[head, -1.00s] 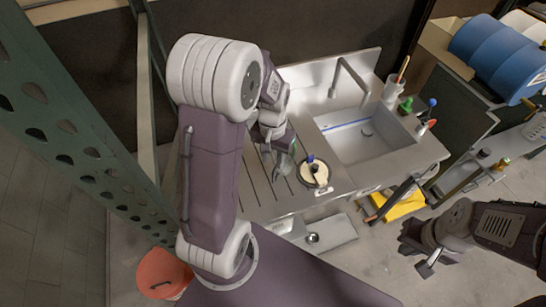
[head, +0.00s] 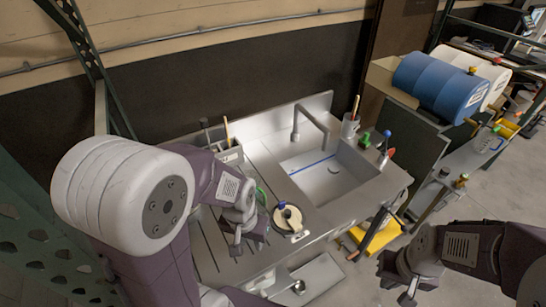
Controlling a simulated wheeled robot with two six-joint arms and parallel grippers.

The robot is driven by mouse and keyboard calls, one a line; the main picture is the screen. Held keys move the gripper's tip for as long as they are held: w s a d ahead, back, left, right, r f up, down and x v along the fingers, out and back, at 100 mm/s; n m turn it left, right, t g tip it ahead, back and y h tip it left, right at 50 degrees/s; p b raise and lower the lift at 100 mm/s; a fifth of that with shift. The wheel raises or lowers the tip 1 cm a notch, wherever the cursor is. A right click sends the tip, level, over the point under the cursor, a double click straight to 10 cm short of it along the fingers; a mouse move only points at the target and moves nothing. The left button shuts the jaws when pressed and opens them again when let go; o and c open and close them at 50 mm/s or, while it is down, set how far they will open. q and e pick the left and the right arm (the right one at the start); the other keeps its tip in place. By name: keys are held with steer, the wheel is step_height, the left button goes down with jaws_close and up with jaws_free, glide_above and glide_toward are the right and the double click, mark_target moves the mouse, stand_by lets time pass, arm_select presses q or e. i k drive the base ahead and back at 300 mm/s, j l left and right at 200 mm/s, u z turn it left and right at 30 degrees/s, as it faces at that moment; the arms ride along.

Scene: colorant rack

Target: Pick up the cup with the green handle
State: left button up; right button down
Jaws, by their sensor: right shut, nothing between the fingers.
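A small green curved piece (head: 262,196) shows on the drainboard just behind my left gripper (head: 248,240). It may be the green handle, but my arm hides what it belongs to. My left gripper points down low over the grooved drainboard, left of a round pale-topped container (head: 288,217) with a blue knob. Its fingers are small and partly covered, so I cannot tell whether they hold anything. My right gripper (head: 393,283) is shut and empty, over the floor at the lower right. A clear jug (head: 489,144) with some green near it stands on the far right bench.
The sink (head: 332,178) with its tap is right of the drainboard. A holder (head: 229,152) with upright tools stands at the back left. Blue and white drums (head: 437,86) lie at the upper right.

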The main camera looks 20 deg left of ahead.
mark_target(253, 174)
steer(key=u, duration=0.95)
steer(key=k+l+z, duration=0.15)
steer(key=l, duration=0.2)
steer(key=k+l+z, duration=0.2)
steer(key=l, duration=0.15)
steer(key=k+l+z, duration=0.15)
steer(key=l, duration=0.2)
steer(key=l+z, duration=0.15)
steer(key=l, duration=0.25)
steer(key=k+l+z, duration=0.2)
steer(key=l, duration=0.2)
steer(key=u, duration=1.5)
steer(key=i+l+u, duration=0.7)
steer(key=l, duration=0.15)
steer(key=l+u, duration=0.2)
steer(key=l, duration=0.15)
steer(key=i+l+u, duration=0.25)
steer(key=k+l, duration=0.05)
steer(key=l, duration=0.05)
